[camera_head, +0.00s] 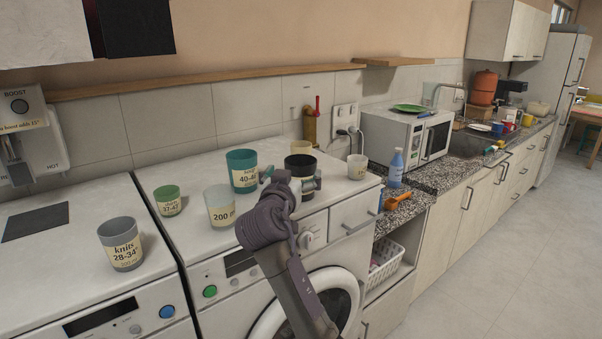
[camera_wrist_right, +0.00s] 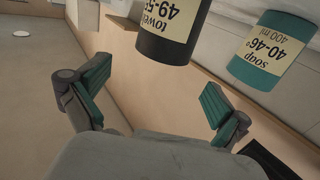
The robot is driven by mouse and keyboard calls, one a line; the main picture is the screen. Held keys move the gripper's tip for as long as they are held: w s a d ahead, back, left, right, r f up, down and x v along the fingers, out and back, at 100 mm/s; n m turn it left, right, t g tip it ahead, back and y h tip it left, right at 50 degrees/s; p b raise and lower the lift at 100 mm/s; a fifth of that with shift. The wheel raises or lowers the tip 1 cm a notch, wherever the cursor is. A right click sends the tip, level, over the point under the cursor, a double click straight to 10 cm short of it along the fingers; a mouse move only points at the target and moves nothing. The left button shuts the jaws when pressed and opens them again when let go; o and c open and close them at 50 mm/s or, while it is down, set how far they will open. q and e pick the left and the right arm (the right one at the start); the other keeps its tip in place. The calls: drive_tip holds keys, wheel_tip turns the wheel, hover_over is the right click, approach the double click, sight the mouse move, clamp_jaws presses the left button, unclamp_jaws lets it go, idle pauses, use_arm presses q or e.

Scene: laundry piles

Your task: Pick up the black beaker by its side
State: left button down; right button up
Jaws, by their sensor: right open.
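The black beaker (camera_head: 300,161) stands upright on the right-hand washing machine top, toward its back right. Its lower part is partly hidden by my right gripper (camera_head: 290,180). In the right wrist view the black beaker (camera_wrist_right: 165,36) shows a cream label, beyond my right gripper (camera_wrist_right: 158,98). The gripper's two teal-padded fingers are spread wide with nothing between them. The beaker lies ahead of the fingertips, not between them in that view. My left gripper is not in view.
A teal beaker (camera_head: 242,168) stands close left of the black one. A grey-white beaker (camera_head: 219,206), a green beaker (camera_head: 168,200) and a grey beaker (camera_head: 121,244) stand farther left. A small pale cup (camera_head: 357,167) stands to the right. A wooden shelf (camera_head: 200,82) runs along the wall.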

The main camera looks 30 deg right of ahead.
sight(298, 167)
drive_tip(key=x, duration=0.3)
drive_tip(key=shift+w+d+f+p, duration=0.2)
drive_tip(key=shift+w+p, duration=0.05)
drive_tip(key=shift+p, duration=0.05)
drive_tip(key=p+x, duration=0.3)
drive_tip(key=x, duration=0.1)
drive_tip(key=shift+w+d, duration=0.25)
drive_tip(key=shift+w, duration=0.05)
drive_tip(key=shift+w+d+f, duration=0.1)
drive_tip(key=shift+w+d, duration=0.05)
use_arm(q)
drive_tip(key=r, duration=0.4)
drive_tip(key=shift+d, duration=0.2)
use_arm(e)
drive_tip(key=shift+c, duration=1.2)
drive_tip(key=c, duration=0.7)
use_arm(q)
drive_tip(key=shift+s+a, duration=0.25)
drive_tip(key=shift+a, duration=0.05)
